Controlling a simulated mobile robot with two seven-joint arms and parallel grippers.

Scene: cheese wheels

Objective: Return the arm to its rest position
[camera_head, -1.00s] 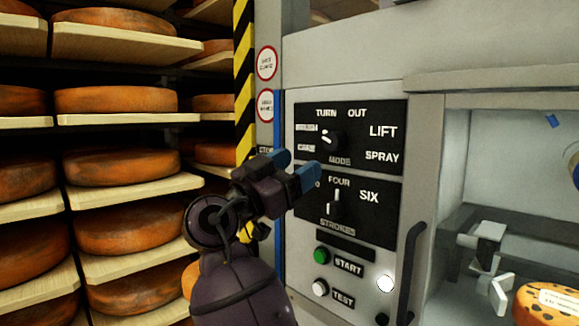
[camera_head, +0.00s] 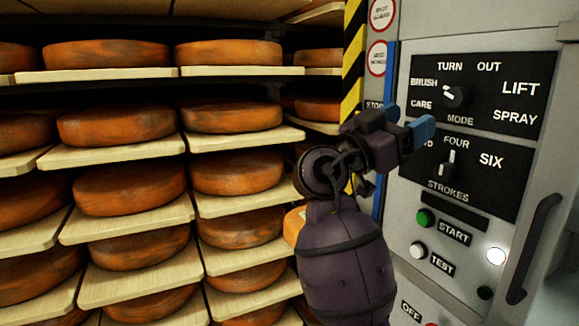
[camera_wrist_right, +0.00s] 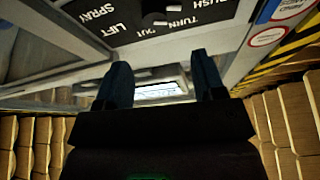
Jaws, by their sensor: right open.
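My right gripper (camera_head: 407,126) is raised in front of the left edge of the grey machine's control panel (camera_head: 480,90). Its two blue fingertips are apart, and nothing is between them. In the right wrist view the open fingers (camera_wrist_right: 163,85) stand either side of an empty gap, with the panel lettering beyond, upside down. The mode knob (camera_head: 457,96) and the strokes switch (camera_head: 450,163) show to the right of the gripper, apart from it. My left gripper is not in view.
Wooden shelves (camera_head: 110,74) with several orange cheese wheels (camera_head: 230,54) fill the left side. A yellow-black striped post (camera_head: 353,60) stands between shelves and machine. A dark door handle (camera_head: 533,248) sticks out at the right. A green start button (camera_head: 425,217) sits below the switches.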

